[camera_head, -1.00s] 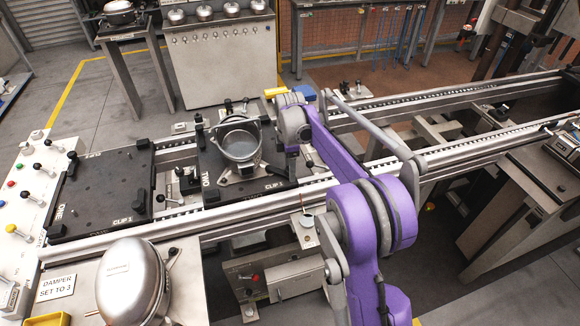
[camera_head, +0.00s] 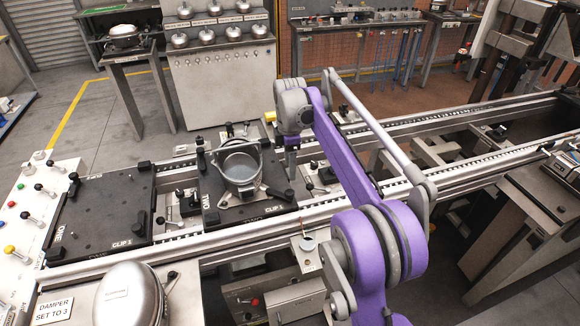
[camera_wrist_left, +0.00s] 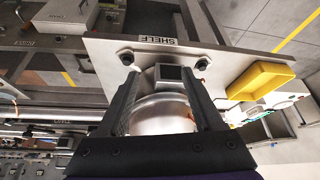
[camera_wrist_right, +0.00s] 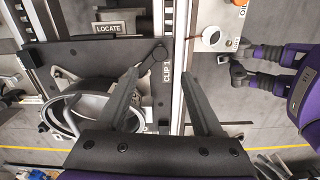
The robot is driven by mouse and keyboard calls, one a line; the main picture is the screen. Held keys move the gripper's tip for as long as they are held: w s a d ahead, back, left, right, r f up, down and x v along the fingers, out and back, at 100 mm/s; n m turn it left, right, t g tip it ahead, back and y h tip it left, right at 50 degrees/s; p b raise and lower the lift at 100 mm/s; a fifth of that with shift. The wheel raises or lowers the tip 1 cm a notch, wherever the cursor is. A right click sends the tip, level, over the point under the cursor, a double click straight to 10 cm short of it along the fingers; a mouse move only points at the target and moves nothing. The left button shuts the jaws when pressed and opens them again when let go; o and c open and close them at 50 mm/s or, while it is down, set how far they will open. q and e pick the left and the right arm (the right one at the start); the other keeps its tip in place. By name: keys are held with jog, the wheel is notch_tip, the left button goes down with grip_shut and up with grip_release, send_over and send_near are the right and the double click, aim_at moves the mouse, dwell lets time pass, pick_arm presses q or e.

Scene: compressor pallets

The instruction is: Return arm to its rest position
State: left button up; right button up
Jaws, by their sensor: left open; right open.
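My right arm (camera_head: 355,180), purple and grey, reaches over the rail. Its gripper (camera_head: 291,163) points down beside pallet TWO (camera_head: 218,214), just right of the open silver compressor housing (camera_head: 240,168). In the right wrist view, the right gripper (camera_wrist_right: 160,78) is open and empty, its fingers apart over the pallet's CLIP 1 edge (camera_wrist_right: 166,95). The housing (camera_wrist_right: 98,112) lies left of the fingers there. My left gripper (camera_wrist_left: 160,82) is open above a silver dome (camera_wrist_left: 163,113) on the shelf plate (camera_wrist_left: 215,65). Whether its fingers touch the dome cannot be told. The left gripper is outside the head view.
Pallet ONE (camera_head: 105,205) is empty on the conveyor. A silver dome (camera_head: 130,295) sits at the front left by the damper sign (camera_head: 53,309). A control panel (camera_head: 30,215) stands at the left. A bench (camera_head: 220,85) with several domes stands behind. A yellow tray (camera_wrist_left: 260,80) lies on the shelf plate.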

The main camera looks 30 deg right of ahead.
jog(key=shift+a, duration=0.1)
jog(key=s+a+r+m+t, duration=0.1)
jog(key=s+a+r+m, duration=0.1)
jog(key=s+a+m, duration=0.3)
jog(key=s+a+f+m+t, duration=0.1)
jog(key=s+a+f+m, duration=0.2)
jog(key=s, duration=0.4)
jog(key=s+a+f+m+t+p, duration=0.1)
jog(key=s+a+f+m+t, duration=0.1)
jog(key=s, duration=0.6)
jog(key=s+a+f+m+t, duration=0.1)
jog(key=s+a+f+m, duration=0.3)
jog(key=s, duration=0.4)
jog(key=shift+s+a+f+p, duration=0.2)
jog(key=shift+a+f+p, duration=0.3)
jog(key=shift+a, duration=0.6)
jog(key=shift+f, duration=0.1)
